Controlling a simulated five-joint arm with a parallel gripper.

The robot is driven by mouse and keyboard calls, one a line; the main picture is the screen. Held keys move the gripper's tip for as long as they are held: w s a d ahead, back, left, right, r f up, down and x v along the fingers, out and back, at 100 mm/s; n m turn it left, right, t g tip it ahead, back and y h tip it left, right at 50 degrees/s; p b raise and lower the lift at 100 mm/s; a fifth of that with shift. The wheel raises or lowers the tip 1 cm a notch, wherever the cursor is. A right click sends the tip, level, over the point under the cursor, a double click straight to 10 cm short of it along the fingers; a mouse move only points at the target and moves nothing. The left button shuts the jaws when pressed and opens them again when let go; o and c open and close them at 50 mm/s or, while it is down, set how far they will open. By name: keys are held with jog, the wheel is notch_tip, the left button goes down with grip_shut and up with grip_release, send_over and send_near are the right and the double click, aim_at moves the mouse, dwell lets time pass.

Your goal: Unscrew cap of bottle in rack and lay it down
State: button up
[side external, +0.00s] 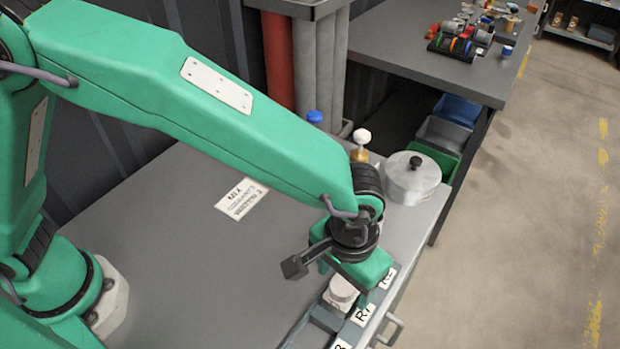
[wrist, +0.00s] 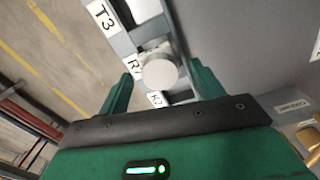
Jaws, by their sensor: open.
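A bottle with a round pale cap (wrist: 160,72) stands in the grey rack (wrist: 125,45). The cap also shows in the side view (side external: 342,287), just under my gripper (side external: 343,283). In the wrist view my gripper (wrist: 160,74) is open, with one green finger on each side of the cap. Gaps show between the fingers and the cap, so it is not gripped. I cannot tell the exact height of the fingertips relative to the cap.
The rack (side external: 322,318) with white labels lies along the table's front right edge. A lidded metal pot (side external: 412,180), a white-topped amber bottle (side external: 361,146) and a blue-capped item (side external: 315,117) stand behind. The grey tabletop (side external: 190,270) left of the rack is mostly clear.

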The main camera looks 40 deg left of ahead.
jog(key=c, duration=1.1)
jog(key=o, duration=0.3)
jog(key=shift+c, duration=1.2)
jog(key=n, duration=0.4)
jog(key=shift+n, duration=0.3)
